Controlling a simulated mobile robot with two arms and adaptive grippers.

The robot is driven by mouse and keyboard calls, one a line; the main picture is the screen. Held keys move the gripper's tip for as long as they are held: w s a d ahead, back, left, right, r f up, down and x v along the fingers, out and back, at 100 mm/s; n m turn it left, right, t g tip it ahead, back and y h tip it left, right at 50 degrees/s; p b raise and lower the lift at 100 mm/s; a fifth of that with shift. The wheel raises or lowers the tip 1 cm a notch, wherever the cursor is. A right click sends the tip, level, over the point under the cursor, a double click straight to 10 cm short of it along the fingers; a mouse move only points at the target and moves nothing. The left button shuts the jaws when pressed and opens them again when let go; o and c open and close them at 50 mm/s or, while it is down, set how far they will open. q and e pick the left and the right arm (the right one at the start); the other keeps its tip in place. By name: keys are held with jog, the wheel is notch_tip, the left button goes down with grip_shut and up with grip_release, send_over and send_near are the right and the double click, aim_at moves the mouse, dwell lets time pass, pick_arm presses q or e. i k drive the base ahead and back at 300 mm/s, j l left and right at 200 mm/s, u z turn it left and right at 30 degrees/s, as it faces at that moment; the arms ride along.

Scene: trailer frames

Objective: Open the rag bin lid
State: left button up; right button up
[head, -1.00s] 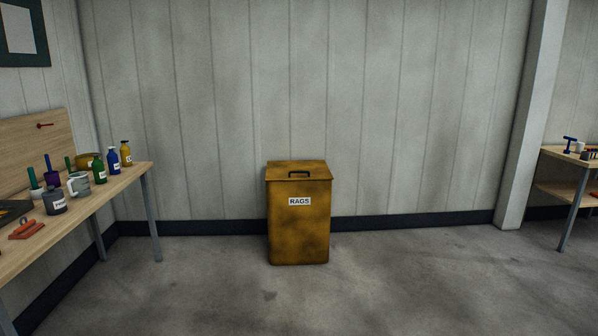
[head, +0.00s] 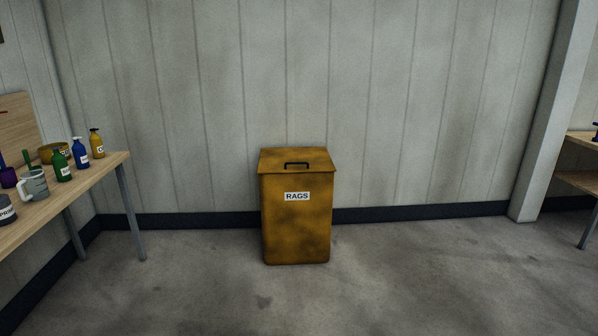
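The rag bin (head: 296,230) is a tall yellow-brown box with a white label reading RAGS. It stands upright on the floor against the back wall, near the middle of the head view. Its flat lid (head: 275,160) is shut. A black handle (head: 298,163) sits on top of the lid, towards the front. Neither of my grippers shows in the head view.
A wooden workbench (head: 100,178) stands at the left with several bottles, a grey mug (head: 35,185) and a primer can on it. Another bench (head: 582,180) is at the far right, behind a pale column (head: 543,120). The concrete floor (head: 400,280) before the bin is clear.

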aim_at(293, 159)
jog(key=i+z, duration=0.1)
jog(key=i, duration=2.25)
